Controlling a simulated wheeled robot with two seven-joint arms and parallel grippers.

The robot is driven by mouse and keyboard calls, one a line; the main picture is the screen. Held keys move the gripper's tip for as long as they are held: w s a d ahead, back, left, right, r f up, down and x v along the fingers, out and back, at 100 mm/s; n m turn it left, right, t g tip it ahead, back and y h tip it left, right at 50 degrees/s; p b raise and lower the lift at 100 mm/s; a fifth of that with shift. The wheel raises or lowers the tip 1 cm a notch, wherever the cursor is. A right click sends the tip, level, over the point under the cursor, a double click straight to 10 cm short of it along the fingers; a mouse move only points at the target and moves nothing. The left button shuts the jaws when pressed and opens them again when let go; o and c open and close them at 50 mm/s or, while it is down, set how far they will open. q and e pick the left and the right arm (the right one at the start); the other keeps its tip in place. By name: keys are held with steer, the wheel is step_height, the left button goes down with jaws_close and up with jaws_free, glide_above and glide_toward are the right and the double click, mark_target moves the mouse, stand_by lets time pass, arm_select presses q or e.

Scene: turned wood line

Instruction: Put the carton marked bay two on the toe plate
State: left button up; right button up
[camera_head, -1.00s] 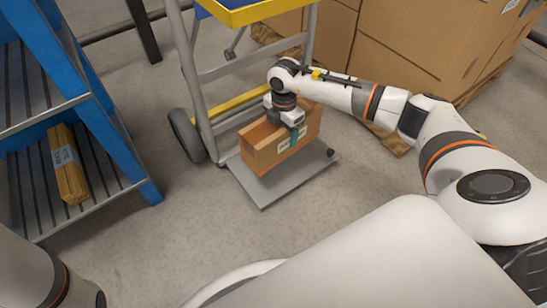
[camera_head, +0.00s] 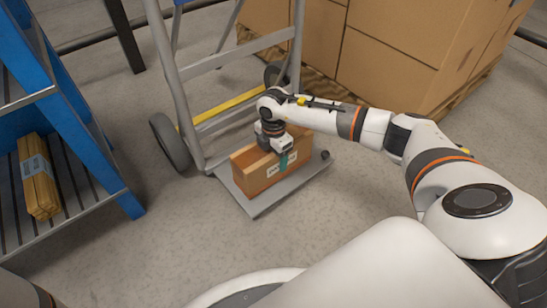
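A brown carton (camera_head: 256,173) with a white label on its front face sits on the grey toe plate (camera_head: 262,205) of the hand truck. The label is too small to read. My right gripper (camera_head: 284,158) is at the top of the carton, with a finger down over its front face near the label. It looks shut on the carton; its far finger is hidden. My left gripper is out of view.
The hand truck frame (camera_head: 172,80) stands behind the toe plate with a black wheel (camera_head: 170,143). A blue rack (camera_head: 90,155) at left holds a wrapped wood bundle (camera_head: 39,180). Large stacked cartons (camera_head: 400,50) stand on a pallet behind. The floor in front is clear.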

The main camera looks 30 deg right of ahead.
steer(key=o, duration=1.2)
step_height(320, 180, up, 12)
steer(key=p, duration=0.9)
steer(key=shift+r+p, duration=0.15)
steer(key=shift+p, duration=0.25)
